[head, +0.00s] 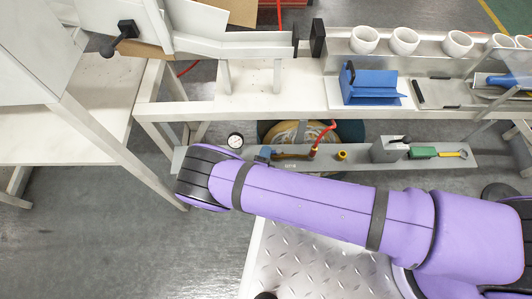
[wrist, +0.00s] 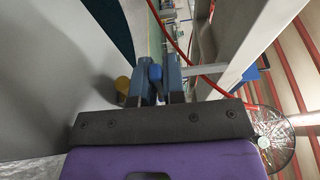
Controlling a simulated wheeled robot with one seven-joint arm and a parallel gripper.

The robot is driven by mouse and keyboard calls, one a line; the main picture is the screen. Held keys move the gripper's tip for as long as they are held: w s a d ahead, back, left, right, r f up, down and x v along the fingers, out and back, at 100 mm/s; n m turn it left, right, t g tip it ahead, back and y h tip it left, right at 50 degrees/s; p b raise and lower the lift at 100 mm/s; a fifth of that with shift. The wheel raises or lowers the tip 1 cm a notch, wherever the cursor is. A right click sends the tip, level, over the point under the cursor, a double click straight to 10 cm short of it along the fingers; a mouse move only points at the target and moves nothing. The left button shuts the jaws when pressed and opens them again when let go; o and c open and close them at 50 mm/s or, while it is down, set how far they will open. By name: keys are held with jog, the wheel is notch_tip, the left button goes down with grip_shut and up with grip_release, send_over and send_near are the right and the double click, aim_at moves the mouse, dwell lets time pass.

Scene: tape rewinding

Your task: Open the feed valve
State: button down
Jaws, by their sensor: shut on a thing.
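In the wrist view, my gripper (wrist: 157,82) has its two blue-grey fingers closed around a rounded blue handle (wrist: 155,73). The handle stands between the fingers, and its lower part is hidden by the dark bar of my gripper. Its link to the feed valve cannot be made out, nor can how far it is turned. In the head view my purple arm reaches left over the low grey shelf and hides my gripper. A pipe fitting with a red curved lever or hose (head: 322,138) shows on the shelf just beyond the arm.
A dial gauge (head: 235,141) and a yellow knob (head: 341,155) are on the low shelf (head: 465,160), with a grey box (head: 388,150) and a green tool (head: 423,152) farther right. A white bench (head: 230,108) stands behind, bearing a blue holder (head: 370,86). White frame legs stand at left.

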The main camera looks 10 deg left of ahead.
jog(key=shift+w+m+h, duration=0.25)
jog(key=shift+m+h, duration=0.35)
jog(key=shift+h, duration=0.4)
jog(key=c, duration=1.2)
grip_release()
jog(key=shift+s, duration=0.1)
jog(key=s+a, duration=0.2)
jog(key=s, duration=0.8)
jog(key=shift+s, duration=0.25)
